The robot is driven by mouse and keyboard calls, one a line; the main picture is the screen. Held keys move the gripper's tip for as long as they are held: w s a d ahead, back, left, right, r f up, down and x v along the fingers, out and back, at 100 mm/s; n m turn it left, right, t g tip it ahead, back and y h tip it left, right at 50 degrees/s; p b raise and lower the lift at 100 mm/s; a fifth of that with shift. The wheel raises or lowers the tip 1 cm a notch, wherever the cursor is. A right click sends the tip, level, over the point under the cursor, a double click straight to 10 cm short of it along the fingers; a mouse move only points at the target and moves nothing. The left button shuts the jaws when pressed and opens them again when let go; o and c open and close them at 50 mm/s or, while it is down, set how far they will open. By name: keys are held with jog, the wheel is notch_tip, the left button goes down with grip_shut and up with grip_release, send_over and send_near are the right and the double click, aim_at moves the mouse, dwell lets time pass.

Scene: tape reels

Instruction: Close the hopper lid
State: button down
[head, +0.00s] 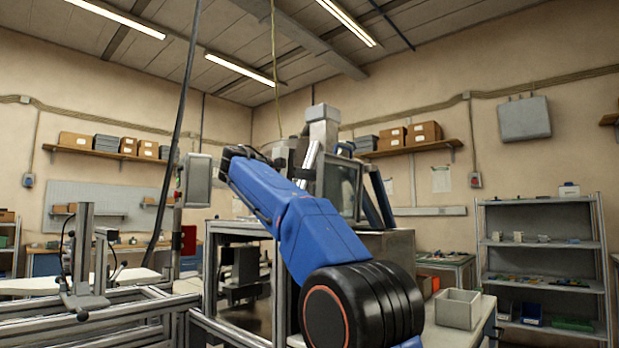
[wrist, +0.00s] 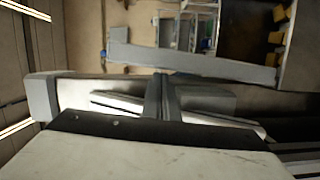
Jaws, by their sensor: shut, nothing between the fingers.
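My gripper (wrist: 165,98) is shut and empty, its dark fingers together in the middle of the wrist view. In the head view my blue arm reaches up and back to a grey machine (head: 391,243), and my gripper (head: 306,158) is small and partly hidden at its upper part. A grey box-like part with a glassy face (head: 343,187) stands behind my arm, with dark slanted panels (head: 378,196) on its right. I cannot tell surely which part is the hopper lid. A long grey edge (wrist: 195,66) crosses the wrist view beyond the fingers; contact is unclear.
An open pale bin (head: 458,308) stands on a bench at the lower right. A metal shelf unit (head: 541,246) is behind it. An aluminium frame with a fixture (head: 85,262) is at the left. A grey screen (head: 197,181) stands left of my arm.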

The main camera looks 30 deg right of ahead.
jog(key=shift+s+d, duration=0.1)
jog(key=shift+s, duration=0.15)
jog(key=shift+s, duration=0.15)
jog(key=shift+s+d+m, duration=0.35)
jog(key=shift+s+m, duration=0.25)
jog(key=shift+s, duration=0.2)
jog(key=s+d+f+m+t+y, duration=0.1)
jog(key=s+d+f+m, duration=0.1)
jog(key=s+f+m, duration=0.4)
jog(key=s+d+f+m+t+y, duration=0.1)
jog(key=s+d+f+m+y, duration=0.1)
jog(key=s+f+m, duration=0.3)
jog(key=shift+s+d+f+m+t, duration=0.4)
jog(key=shift+s+f, duration=0.7)
jog(key=shift+s, duration=0.1)
jog(key=shift+f, duration=0.2)
jog(key=shift+r, duration=0.15)
